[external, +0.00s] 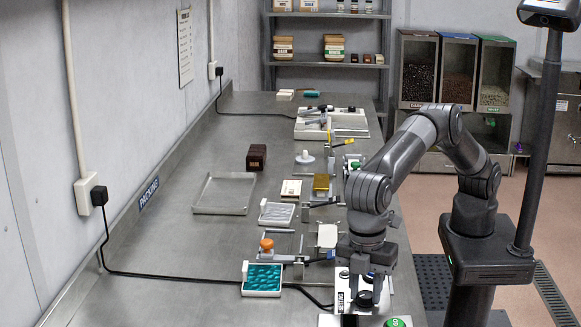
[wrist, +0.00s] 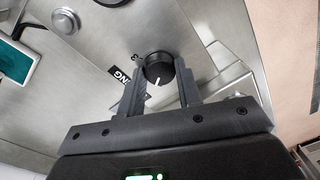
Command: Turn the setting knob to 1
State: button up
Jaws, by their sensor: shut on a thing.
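The setting knob (wrist: 158,66) is a round black knob with a white pointer line, in the upper middle of the wrist view. Its pointer aims down toward my gripper in that view. My gripper (wrist: 161,80) has one finger on each side of the knob and is shut on it. In the external view my gripper (external: 364,290) is low over the machine panel (external: 341,273) at the front right of the bench, and the arm hides most of the knob.
An empty metal tray (external: 224,210) lies farther back. A round metal button (wrist: 65,21) is on the panel.

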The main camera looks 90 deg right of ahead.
aim_at(363, 294)
jog(key=n, duration=0.5)
jog(key=shift+n, duration=0.3)
dwell(0.4)
jog(key=o, duration=1)
jog(key=shift+c, duration=0.2)
jog(key=shift+r, duration=0.1)
notch_tip(363, 294, up, 10)
jog(key=shift+w+r, duration=0.2)
jog(key=shift+w, duration=0.05)
